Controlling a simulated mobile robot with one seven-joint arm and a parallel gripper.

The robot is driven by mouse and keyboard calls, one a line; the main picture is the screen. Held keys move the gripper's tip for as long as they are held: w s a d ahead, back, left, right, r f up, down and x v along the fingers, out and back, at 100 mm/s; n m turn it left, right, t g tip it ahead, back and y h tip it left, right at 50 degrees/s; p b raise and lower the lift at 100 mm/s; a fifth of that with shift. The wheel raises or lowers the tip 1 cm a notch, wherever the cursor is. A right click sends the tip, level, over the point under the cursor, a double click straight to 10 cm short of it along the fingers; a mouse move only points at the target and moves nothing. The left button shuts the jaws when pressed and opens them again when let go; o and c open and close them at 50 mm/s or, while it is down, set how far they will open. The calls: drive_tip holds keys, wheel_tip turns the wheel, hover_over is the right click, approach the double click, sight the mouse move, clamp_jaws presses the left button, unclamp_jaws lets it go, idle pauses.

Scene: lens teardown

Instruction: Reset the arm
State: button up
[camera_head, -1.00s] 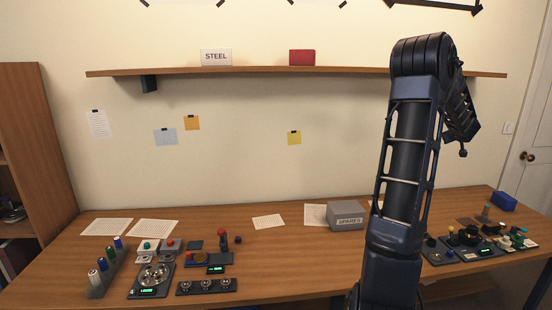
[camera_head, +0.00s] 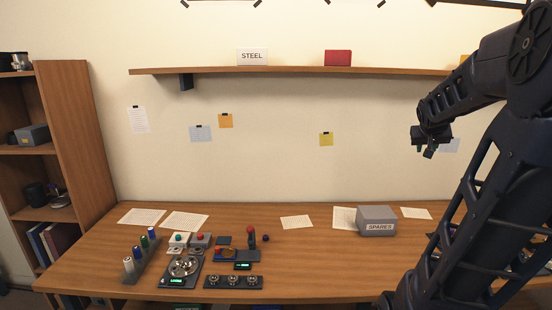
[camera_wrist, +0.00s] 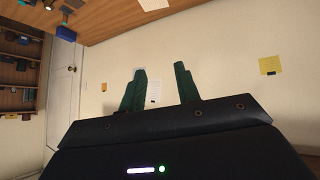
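My arm stands at the right of the head view, folded, with my gripper (camera_head: 430,150) in front of the wall above the desk. In the wrist view the two green fingers of my gripper (camera_wrist: 160,90) stand apart with only wall and pinned paper between them. Nothing is held. The view from the wrist is tilted. My arm hides the right part of the desk in the head view.
The wooden desk (camera_head: 330,265) bears a grey SPARES box (camera_head: 377,222), a rack of bottles (camera_head: 140,259), a round metal part on a scale (camera_head: 183,268) and loose papers. A wall shelf (camera_head: 300,71) runs above. A bookcase (camera_head: 85,140) stands at the left.

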drive_tip(key=s+a+f+n+g+y, duration=0.1)
drive_tip(key=s+a+f, duration=0.3)
drive_tip(key=s+a, duration=0.6)
drive_tip(key=s+a+f+n+g+y, duration=0.2)
drive_tip(key=s+a+f+y, duration=0.1)
drive_tip(key=s+a, duration=0.6)
drive_tip(key=a+f, duration=0.1)
drive_tip(key=a, duration=0.2)
drive_tip(key=shift+s+a+y, duration=0.2)
drive_tip(key=shift+s+y, duration=0.2)
drive_tip(key=shift+c, duration=0.4)
